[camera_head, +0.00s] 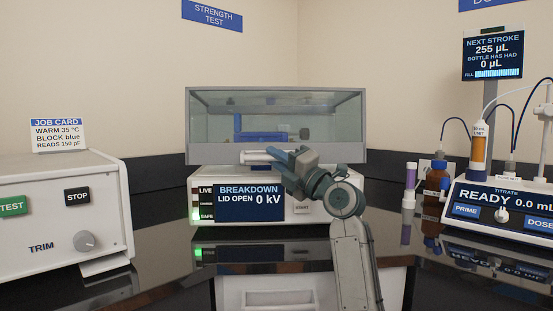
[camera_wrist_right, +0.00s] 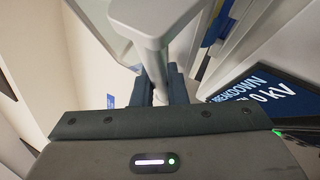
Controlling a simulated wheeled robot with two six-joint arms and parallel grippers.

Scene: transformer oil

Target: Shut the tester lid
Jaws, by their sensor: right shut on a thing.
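The breakdown tester (camera_head: 300,216) stands at the middle of the bench, and its screen (camera_head: 250,198) reads LID OPEN and 0 kV. Its clear lid with a grey frame (camera_head: 276,91) stands raised above the white body. A pale bar handle (camera_head: 255,157) is at the lid's lower front edge. My right gripper (camera_head: 279,158) is shut on this handle. In the right wrist view the handle (camera_wrist_right: 154,68) runs between the dark fingers (camera_wrist_right: 160,88). A blue thing (camera_head: 262,136) shows through the clear panel. My left gripper is out of view.
A white instrument (camera_head: 55,215) with TEST and STOP buttons stands at left, with a job card (camera_head: 59,134) on top. At right are a titrator (camera_head: 500,205), a brown bottle (camera_head: 435,188) and a purple-topped vial (camera_head: 410,178). Dark glossy bench shows between them.

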